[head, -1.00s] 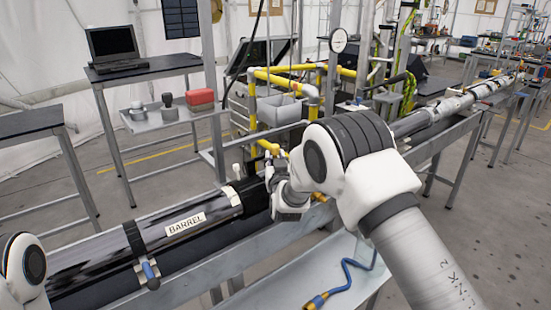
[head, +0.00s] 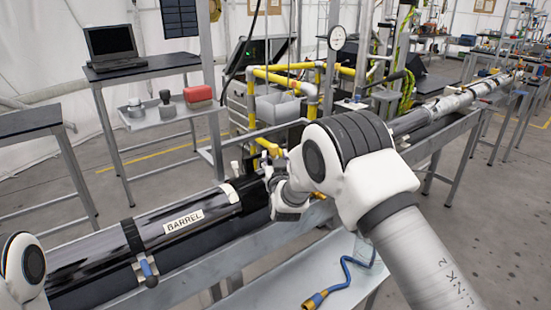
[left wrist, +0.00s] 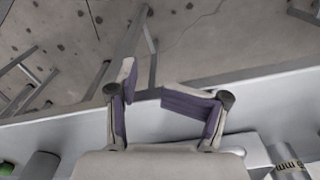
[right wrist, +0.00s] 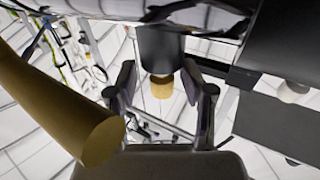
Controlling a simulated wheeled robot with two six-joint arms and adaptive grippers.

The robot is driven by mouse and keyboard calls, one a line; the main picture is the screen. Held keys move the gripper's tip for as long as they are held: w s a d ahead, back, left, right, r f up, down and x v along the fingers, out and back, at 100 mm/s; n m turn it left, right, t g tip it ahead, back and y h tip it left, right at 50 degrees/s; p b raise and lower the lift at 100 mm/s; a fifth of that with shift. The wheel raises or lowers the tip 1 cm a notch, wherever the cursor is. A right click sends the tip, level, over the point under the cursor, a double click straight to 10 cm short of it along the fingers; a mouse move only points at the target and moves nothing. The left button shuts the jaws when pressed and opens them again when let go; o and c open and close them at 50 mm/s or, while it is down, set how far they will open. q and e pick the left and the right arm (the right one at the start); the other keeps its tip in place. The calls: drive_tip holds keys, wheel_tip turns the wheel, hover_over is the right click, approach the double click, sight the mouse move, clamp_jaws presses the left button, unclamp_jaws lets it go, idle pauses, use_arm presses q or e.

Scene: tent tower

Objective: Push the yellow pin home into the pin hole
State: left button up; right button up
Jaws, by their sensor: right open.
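The black barrel (head: 185,235) lies along a grey metal bench, with a "BARREL" label on its side. My right gripper (right wrist: 160,85) is open in the right wrist view, close to the barrel (right wrist: 190,12). A short gold-yellow end (right wrist: 160,88) under a dark cylinder (right wrist: 160,48) shows between its fingers; I cannot tell whether it is the yellow pin or whether a finger touches it. A larger brass-coloured cylinder (right wrist: 65,110) is close at left. The pin hole cannot be made out. My left gripper (left wrist: 147,80) is open and empty.
Yellow pipework (head: 285,75) stands behind the bench. A small table holds a laptop (head: 110,45). A red block (head: 198,95) sits on a side shelf.

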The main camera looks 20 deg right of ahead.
drive_tip(key=shift+s+a+f, duration=0.1)
drive_tip(key=shift+a+f, duration=0.05)
drive_tip(key=shift+f, duration=0.05)
drive_tip(key=shift+s+f, duration=0.1)
drive_tip(key=shift+s, duration=0.2)
drive_tip(key=s+a, duration=0.1)
drive_tip(key=s, duration=0.6)
drive_tip(key=shift+a, duration=0.1)
